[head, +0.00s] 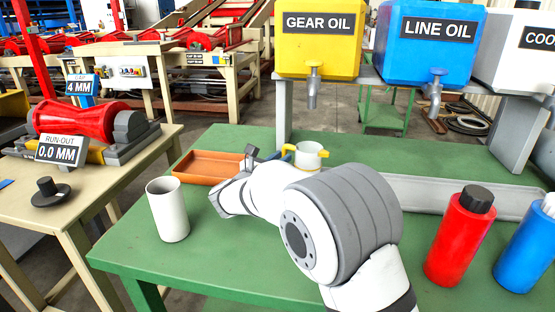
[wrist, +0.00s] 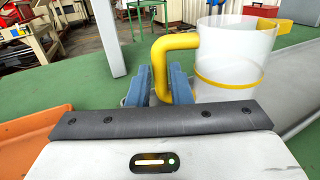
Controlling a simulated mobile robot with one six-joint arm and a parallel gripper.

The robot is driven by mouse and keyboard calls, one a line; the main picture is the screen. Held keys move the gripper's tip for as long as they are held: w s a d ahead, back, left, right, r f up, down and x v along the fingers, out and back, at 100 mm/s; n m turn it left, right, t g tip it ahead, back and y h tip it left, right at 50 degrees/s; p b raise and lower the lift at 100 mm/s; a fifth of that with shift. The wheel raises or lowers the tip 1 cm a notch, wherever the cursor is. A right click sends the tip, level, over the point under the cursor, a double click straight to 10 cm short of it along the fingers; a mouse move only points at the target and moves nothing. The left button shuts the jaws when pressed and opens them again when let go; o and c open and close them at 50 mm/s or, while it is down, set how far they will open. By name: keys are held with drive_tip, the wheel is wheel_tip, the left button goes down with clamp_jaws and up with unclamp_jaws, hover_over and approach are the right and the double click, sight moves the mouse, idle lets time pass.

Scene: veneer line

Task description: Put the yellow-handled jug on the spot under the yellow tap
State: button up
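The jug (head: 308,155) is whitish with a yellow handle. It stands upright near the back of the green bench, beyond my arm; its lower part is partly hidden in the head view. In the wrist view the jug (wrist: 235,55) shows a see-through body, a yellow band near its base and the yellow handle (wrist: 176,43). My gripper (wrist: 159,88) has its two blue-grey fingers close against both sides of the handle's upright part. The yellow tank marked GEAR OIL (head: 320,50) carries a grey tap (head: 313,85), above and behind the jug. I cannot make out the spot under it.
A long grey tray (head: 450,195) runs along the bench's back right. An orange tray (head: 207,167) lies left of my gripper. A white cup (head: 168,210) stands front left; red (head: 459,240) and blue (head: 527,245) bottles stand right. A blue LINE OIL tank (head: 428,45) adjoins the yellow one.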

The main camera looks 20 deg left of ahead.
drive_tip(key=o, duration=0.4)
drive_tip(key=shift+c, duration=0.2)
drive_tip(key=shift+r, duration=0.25)
drive_tip(key=s, duration=0.4)
drive_tip(key=s+a, duration=0.1)
drive_tip(key=s, duration=0.3)
drive_tip(key=s+a+p, duration=0.1)
drive_tip(key=s, duration=0.3)
drive_tip(key=shift+f, duration=0.1)
drive_tip(key=shift+w, duration=0.1)
